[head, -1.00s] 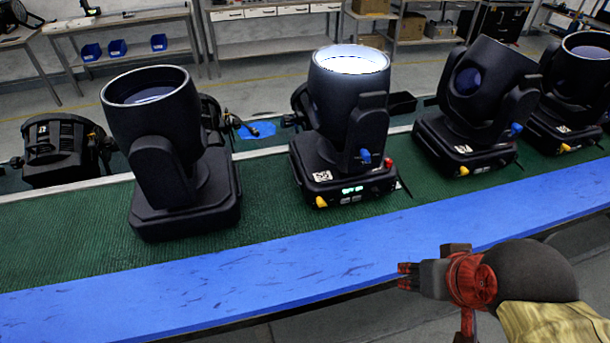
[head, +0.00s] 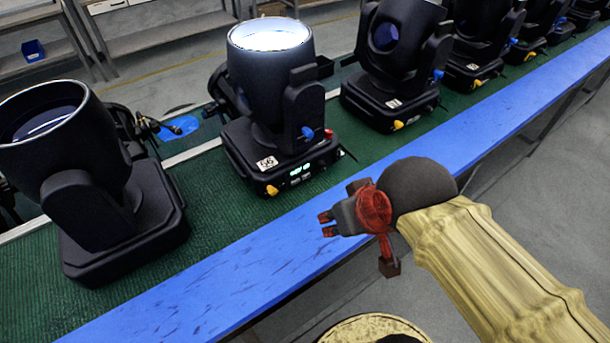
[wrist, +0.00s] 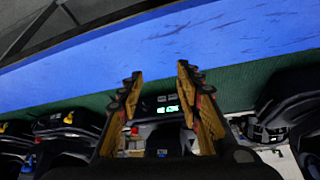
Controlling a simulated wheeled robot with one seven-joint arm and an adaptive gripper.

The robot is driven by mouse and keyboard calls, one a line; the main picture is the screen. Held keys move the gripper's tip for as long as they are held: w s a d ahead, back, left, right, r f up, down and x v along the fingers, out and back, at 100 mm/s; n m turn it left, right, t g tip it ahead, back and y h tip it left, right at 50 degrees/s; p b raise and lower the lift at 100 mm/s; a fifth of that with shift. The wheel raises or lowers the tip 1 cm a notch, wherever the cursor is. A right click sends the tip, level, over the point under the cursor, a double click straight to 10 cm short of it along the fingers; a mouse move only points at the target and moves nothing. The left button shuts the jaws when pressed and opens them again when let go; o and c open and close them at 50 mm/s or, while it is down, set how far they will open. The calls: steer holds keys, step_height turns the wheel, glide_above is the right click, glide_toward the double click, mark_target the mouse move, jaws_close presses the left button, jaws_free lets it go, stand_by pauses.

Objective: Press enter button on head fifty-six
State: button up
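Head fifty-six (head: 272,95) is the black moving head with a glowing white lens, upright on the green mat. Its white label (head: 267,163) appears to read 56. A lit display (head: 300,169) is on its base front, with small buttons under it too small to read; I cannot tell which is enter. In the wrist view the display (wrist: 168,110) shows upside down between my fingers, with small pale buttons (wrist: 167,98) by it. My gripper (head: 326,224) is over the blue edge strip, in front of and apart from the base. Its fingers (wrist: 160,72) are spread and empty.
A dark head (head: 65,150) stands to the left, and several more heads (head: 395,65) stand in a row to the right. The blue strip (head: 200,290) along the bench front is bare. Blue and yellow knobs and a red connector stick out of head fifty-six's base.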

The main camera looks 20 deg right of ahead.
steer(key=c, duration=0.3)
